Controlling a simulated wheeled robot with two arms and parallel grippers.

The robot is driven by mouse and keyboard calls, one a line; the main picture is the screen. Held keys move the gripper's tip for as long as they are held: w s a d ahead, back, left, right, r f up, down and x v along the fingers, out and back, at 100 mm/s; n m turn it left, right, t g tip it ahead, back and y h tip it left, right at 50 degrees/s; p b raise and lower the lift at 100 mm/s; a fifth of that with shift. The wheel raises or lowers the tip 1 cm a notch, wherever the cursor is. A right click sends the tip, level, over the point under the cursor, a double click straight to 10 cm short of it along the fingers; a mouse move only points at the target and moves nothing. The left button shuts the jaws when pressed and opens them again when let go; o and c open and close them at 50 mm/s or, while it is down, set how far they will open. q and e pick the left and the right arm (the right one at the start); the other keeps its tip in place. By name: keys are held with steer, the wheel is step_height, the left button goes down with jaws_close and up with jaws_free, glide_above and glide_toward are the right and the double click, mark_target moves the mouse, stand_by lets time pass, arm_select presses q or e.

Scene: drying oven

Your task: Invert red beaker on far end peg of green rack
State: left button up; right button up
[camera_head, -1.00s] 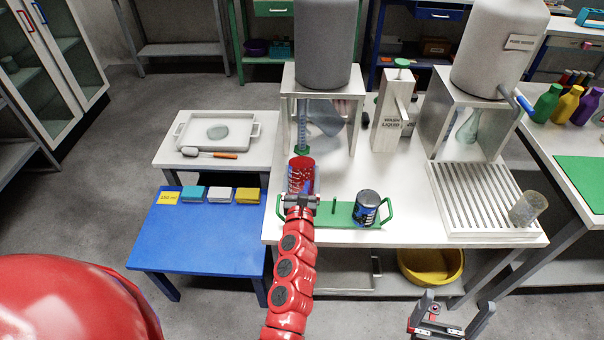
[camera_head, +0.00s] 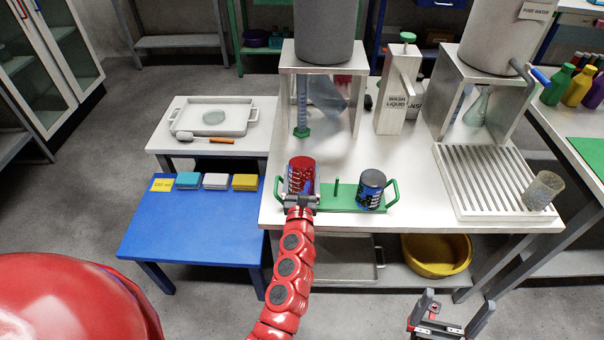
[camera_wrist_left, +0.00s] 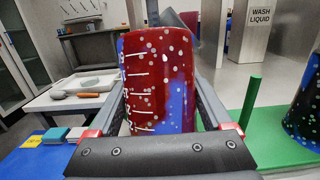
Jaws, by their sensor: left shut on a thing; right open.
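The red beaker (camera_head: 301,174), with white marks, pale speckles and blue patches, is between the fingers of my left gripper (camera_head: 301,201). It stands roughly upright at the left end of the green rack (camera_head: 345,207); it also fills the middle of the left wrist view (camera_wrist_left: 158,85). I cannot tell which end is its mouth, or whether it touches the rack. A bare green peg (camera_head: 336,190) stands mid-rack. My right gripper (camera_head: 450,312) is open and empty in front of the table.
A dark blue beaker (camera_head: 371,188) stands at the rack's right end. Behind the red beaker are a metal stand and a green-based cylinder (camera_head: 302,120). A slatted drainer (camera_head: 485,180) lies to the right, with free table between.

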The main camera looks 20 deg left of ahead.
arm_select(q)
steer(key=shift+f+b, duration=0.5)
steer(key=shift+f, duration=0.25)
stand_by(0.4)
steer(key=o, duration=1.3)
steer(key=b+v, duration=0.1)
steer(key=v, duration=1.6)
steer(key=shift+s, duration=0.25)
